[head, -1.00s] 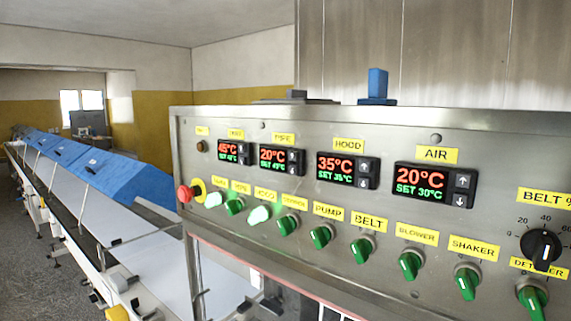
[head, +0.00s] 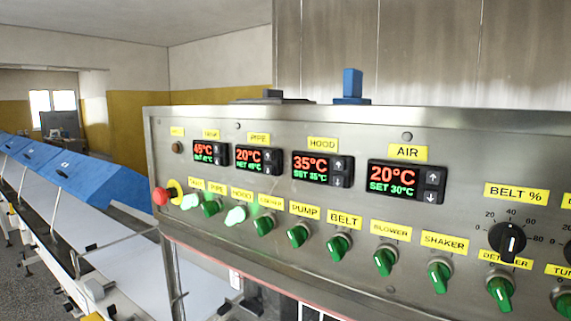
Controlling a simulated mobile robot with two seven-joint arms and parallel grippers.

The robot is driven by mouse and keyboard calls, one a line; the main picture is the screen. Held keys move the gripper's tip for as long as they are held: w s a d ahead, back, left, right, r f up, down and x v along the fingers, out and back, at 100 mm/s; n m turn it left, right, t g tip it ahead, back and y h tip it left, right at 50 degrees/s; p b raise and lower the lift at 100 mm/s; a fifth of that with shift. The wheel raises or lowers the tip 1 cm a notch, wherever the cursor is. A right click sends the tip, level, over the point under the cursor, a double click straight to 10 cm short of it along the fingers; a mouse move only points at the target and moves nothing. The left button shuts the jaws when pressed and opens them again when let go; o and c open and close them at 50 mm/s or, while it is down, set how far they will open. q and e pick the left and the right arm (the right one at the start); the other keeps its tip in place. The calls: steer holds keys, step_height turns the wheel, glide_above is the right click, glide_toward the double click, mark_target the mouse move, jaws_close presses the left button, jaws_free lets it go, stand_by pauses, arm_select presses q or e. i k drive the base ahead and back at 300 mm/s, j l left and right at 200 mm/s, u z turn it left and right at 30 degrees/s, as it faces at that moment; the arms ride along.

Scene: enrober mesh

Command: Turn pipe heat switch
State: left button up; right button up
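The pipe heat switch (head: 211,208) is a dark green rotary knob, unlit, under a small yellow PIPE label (head: 217,188) at the left of the steel control panel. The lit, pale green tank switch (head: 190,202) is on its left and another lit switch, the hood one (head: 236,215), is on its right. The PIPE display (head: 259,159) above reads 20°C in red, with a green set value of about 45°C. Neither of my grippers is in view.
A red emergency stop button (head: 161,196) sticks out at the panel's left end. More green switches, such as the pump switch (head: 298,236), run to the right, and a black belt dial (head: 508,241) sits there. A conveyor with blue covers (head: 85,180) runs along the left.

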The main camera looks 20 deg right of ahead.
mark_target(209, 208)
steer(key=i+j+z, duration=0.45)
steer(key=j, duration=0.35)
steer(key=i+j+z, duration=0.2)
steer(key=j, duration=0.25)
steer(key=i+j+z, duration=0.1)
steer(key=j+z, duration=0.15)
steer(key=j, duration=0.2)
steer(key=i+j+z, duration=0.2)
steer(key=j, duration=0.3)
steer(key=j+z, duration=0.25)
steer(key=j, duration=0.2)
